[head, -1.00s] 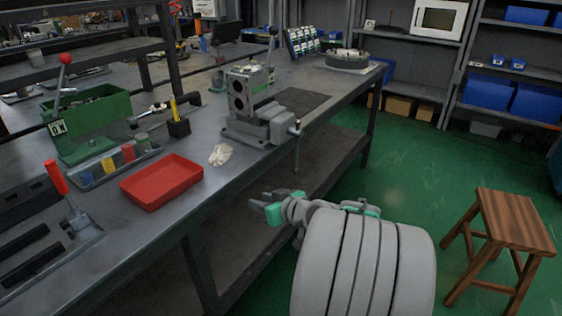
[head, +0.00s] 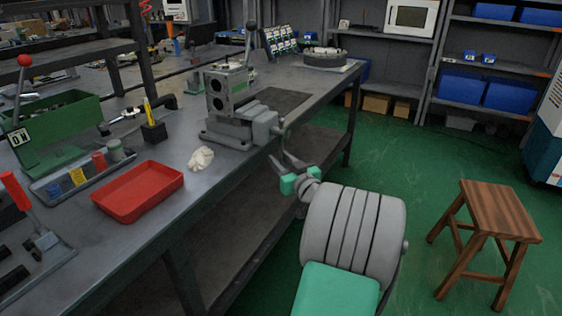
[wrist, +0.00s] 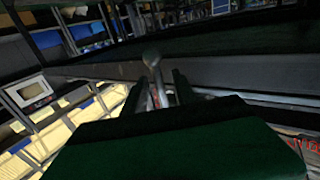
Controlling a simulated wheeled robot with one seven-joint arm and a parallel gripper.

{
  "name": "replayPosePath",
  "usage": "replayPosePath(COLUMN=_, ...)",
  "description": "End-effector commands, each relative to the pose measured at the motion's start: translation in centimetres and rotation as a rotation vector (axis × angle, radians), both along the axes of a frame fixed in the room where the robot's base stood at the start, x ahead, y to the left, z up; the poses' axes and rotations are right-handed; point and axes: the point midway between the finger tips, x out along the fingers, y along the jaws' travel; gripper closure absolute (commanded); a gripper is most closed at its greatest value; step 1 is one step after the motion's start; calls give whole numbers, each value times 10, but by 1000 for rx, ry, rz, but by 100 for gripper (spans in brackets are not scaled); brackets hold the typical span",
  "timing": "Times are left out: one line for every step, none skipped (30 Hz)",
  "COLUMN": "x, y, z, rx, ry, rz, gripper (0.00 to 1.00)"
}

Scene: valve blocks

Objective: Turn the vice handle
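The grey bench vice (head: 243,125) stands at the right edge of the workbench, with a valve block (head: 228,88) in its jaws. The vice handle (head: 281,124) is at its outer end; its lower part is hard to tell from my fingers in the head view. My gripper (head: 280,161), with green pads at its base, is beside the handle, just off the bench edge. In the wrist view the ball end of the handle (wrist: 151,58) shows past the fingertips. Its bar runs between my two dark fingers (wrist: 159,82), which stand apart. Contact cannot be told.
A red tray (head: 138,192), a white crumpled cloth (head: 201,159) and a green bin (head: 60,130) sit on the workbench (head: 215,190). A wooden stool (head: 487,225) stands on the right.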

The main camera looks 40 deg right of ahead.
Motion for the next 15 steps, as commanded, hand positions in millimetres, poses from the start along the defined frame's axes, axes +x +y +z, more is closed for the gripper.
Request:
replayPosePath(x=0, y=0, z=0, rx=0, ry=0, rz=0, gripper=67)
replayPosePath(x=0, y=0, z=0, rx=0, ry=0, rz=0, gripper=69)
replayPosePath(x=0, y=0, z=0, rx=0, ry=0, rz=0, gripper=72)
replayPosePath(x=0, y=0, z=0, rx=0, ry=0, rz=0, gripper=74)
replayPosePath(x=0, y=0, z=0, rx=0, ry=0, rz=0, gripper=77)
replayPosePath(x=0, y=0, z=0, rx=0, ry=0, rz=0, gripper=80)
replayPosePath(x=0, y=0, z=0, rx=0, ry=0, rz=0, gripper=82)
replayPosePath(x=0, y=0, z=0, rx=0, ry=0, rz=0, gripper=85)
replayPosePath(x=0, y=0, z=0, rx=0, ry=0, rz=0, gripper=88)
replayPosePath(x=-1, y=0, z=0, rx=0, ry=0, rz=0, gripper=91)
replayPosePath(x=-1, y=0, z=0, rx=0, ry=0, rz=0, gripper=93)
replayPosePath(x=-1, y=0, z=0, rx=0, ry=0, rz=0, gripper=96)
replayPosePath(x=-1, y=0, z=0, rx=0, ry=0, rz=0, gripper=99)
replayPosePath(x=-1, y=0, z=0, rx=0, ry=0, rz=0, gripper=100)
replayPosePath(x=-1, y=0, z=0, rx=0, ry=0, rz=0, gripper=100)
